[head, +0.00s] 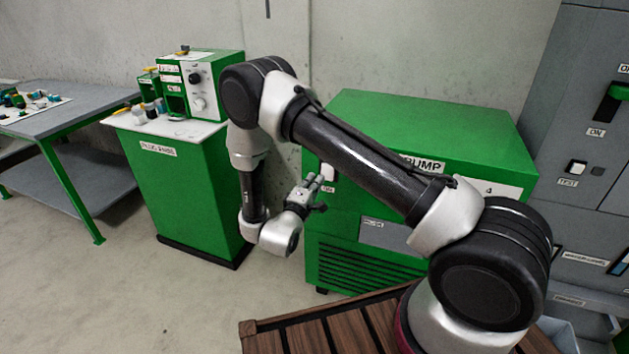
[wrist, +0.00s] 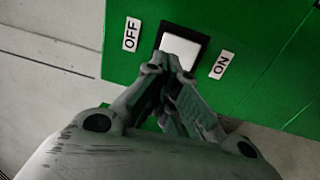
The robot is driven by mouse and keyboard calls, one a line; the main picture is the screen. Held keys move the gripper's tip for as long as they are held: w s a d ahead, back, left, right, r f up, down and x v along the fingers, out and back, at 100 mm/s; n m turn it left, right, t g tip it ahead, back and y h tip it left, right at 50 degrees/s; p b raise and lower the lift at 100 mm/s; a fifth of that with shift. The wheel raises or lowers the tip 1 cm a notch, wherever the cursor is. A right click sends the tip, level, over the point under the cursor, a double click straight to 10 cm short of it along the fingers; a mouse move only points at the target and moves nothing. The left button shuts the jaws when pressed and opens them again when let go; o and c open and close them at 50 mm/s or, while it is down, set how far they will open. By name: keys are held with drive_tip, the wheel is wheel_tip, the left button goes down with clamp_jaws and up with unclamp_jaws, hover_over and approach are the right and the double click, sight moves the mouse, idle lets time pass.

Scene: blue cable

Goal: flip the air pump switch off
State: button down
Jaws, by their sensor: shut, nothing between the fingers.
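The air pump (head: 430,118) is a large green box with a "PUMP" label, partly hidden behind my arm in the head view. Its white rocker switch (wrist: 183,48) sits in a black frame in the wrist view, between an "OFF" label (wrist: 131,34) on the left and an "ON" label (wrist: 221,65) on the right. The switch (head: 327,172) also shows small in the head view. My gripper (head: 315,184) is shut and empty. Its fingertips (wrist: 172,64) are at the lower edge of the switch; I cannot tell whether they touch it. Which way the rocker is tilted is unclear.
A green cabinet (head: 190,185) with a white top and a green device stands left of the pump. A grey table (head: 85,95) is further left. A grey panel (head: 575,180) with a green handle stands at the right. Open floor (head: 110,290) lies at the front left.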

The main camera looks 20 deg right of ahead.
drive_tip(key=r+v, duration=0.1)
drive_tip(key=v, duration=0.7)
drive_tip(key=shift+r, duration=0.4)
drive_tip(key=shift+a, duration=0.1)
